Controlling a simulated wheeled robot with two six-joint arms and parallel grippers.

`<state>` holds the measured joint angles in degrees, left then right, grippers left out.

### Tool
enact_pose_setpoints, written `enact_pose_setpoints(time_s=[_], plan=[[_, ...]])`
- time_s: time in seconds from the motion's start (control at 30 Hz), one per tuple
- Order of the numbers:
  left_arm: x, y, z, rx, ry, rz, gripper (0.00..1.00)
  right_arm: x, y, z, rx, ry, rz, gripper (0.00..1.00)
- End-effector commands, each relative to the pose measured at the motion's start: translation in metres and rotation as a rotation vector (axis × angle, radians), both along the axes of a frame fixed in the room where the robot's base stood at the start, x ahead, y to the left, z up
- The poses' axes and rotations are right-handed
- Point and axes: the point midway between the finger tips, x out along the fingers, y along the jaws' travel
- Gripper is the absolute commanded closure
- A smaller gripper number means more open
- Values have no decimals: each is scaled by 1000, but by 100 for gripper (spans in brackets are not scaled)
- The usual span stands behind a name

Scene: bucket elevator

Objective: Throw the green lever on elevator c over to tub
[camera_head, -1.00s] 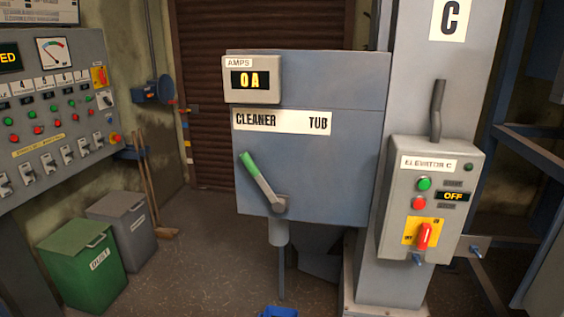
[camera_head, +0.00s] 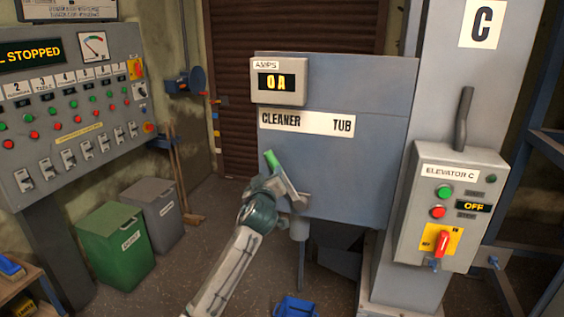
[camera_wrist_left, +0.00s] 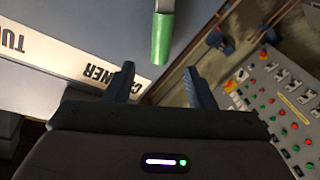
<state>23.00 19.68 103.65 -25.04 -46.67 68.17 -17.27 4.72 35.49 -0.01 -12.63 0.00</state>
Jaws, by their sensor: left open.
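The lever's green grip (camera_head: 271,159) shows above my left gripper in the head view, leaning up and left, toward the CLEANER side of the CLEANER / TUB label (camera_head: 307,123). My left gripper (camera_head: 280,184) is in front of the lever's shaft and hides part of it. In the left wrist view, the green grip (camera_wrist_left: 163,38) lies just ahead of the gap between the two spread fingers (camera_wrist_left: 160,84), apart from both. The gripper is open and empty. My right gripper is in neither view.
The elevator c control box (camera_head: 447,210) reads OFF, to the right of the blue-grey panel (camera_head: 360,185). The amps display (camera_head: 277,82) reads 0 A. A control board (camera_head: 75,105), a green bin (camera_head: 115,245) and a grey bin (camera_head: 153,212) stand left. A blue tub (camera_head: 298,308) sits below.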

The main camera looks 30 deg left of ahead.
Motion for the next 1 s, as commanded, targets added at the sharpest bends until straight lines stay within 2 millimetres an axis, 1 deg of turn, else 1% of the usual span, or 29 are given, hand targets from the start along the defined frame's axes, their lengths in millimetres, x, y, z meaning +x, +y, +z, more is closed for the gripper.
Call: enact_pose_setpoints(time_s=[0.03,0.2,0.4,0.5,0.7,1.0], plan=[[6,3,3,0,2,0,51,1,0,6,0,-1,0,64],[33,16,4,0,2,0,51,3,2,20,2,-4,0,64],[63,31,3,-1,4,-1,51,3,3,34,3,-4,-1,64],[74,37,2,0,4,-1,51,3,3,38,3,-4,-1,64],[87,43,0,0,3,-1,51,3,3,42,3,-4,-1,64],[89,44,-1,1,3,-2,51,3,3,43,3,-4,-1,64]])
